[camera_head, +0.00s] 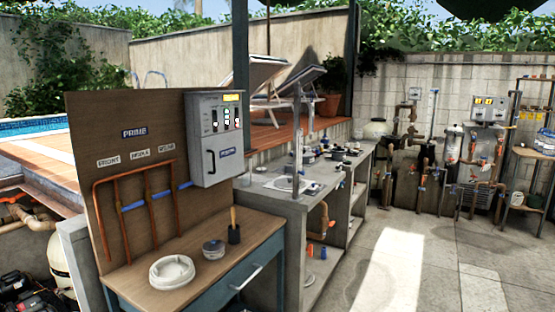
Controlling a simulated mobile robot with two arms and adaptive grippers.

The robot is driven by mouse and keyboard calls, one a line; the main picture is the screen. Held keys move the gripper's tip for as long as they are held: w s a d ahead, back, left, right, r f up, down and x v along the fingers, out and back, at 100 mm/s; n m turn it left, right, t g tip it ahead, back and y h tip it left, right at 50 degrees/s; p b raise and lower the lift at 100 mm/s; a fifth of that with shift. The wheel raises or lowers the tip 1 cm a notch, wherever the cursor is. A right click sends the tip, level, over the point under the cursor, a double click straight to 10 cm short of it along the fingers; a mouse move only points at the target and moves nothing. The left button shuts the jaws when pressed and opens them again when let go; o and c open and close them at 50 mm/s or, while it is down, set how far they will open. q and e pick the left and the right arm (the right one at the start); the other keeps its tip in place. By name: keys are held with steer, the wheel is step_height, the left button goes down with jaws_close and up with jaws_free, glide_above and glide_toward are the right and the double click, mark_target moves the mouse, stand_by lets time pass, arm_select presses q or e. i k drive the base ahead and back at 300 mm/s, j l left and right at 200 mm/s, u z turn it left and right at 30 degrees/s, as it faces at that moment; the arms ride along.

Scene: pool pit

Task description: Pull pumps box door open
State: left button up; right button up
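A grey control box (217,150) is mounted on the right part of the brown board, above the wooden workbench. Its front door is shut. The door has a yellow display (231,97), several small lights and switches, a dark handle (209,163) low on its left side and a small label (227,152) low on the right. A second, smaller grey box (489,109) with yellow displays hangs on the far back wall. I cannot read which box is marked for pumps. Neither of my grippers shows in this view.
A stone counter (272,197) with a sink runs behind. The paved floor (425,240) to the right is clear.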

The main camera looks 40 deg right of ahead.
mark_target(223, 154)
steer(key=z, duration=1.1)
steer(key=i+l+z, duration=0.15)
steer(key=i, duration=0.3)
steer(key=l, duration=0.05)
